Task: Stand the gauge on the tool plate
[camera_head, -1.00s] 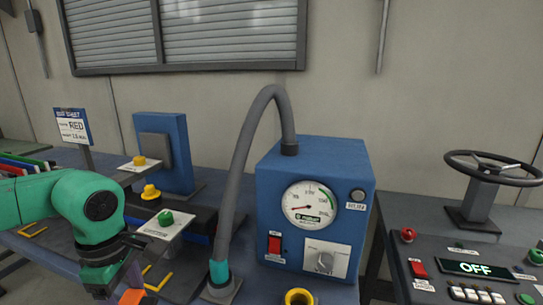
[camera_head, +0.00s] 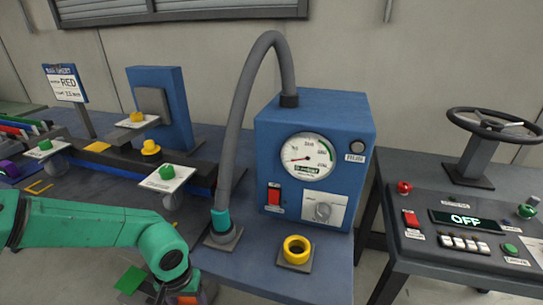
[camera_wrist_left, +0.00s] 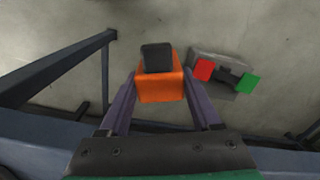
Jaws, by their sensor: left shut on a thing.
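My left gripper (camera_head: 182,286) is at the bottom edge of the head view, in front of the table's near edge. In the left wrist view its two fingers (camera_wrist_left: 160,98) are shut on an orange block with a dark top (camera_wrist_left: 160,88), which I take for the gauge. Only a small orange part of it (camera_head: 188,299) shows at the bottom of the head view. It is held clear, with the floor visible beyond it. I cannot tell for certain which thing is the tool plate. My right gripper is not in view.
A blue machine (camera_head: 340,115) with a dial and a grey hose (camera_head: 238,120) stands on the table. A yellow ring on a small base (camera_head: 297,250) lies before it. White plates with green knobs (camera_head: 168,178) are at left. A control panel (camera_head: 465,230) is at right.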

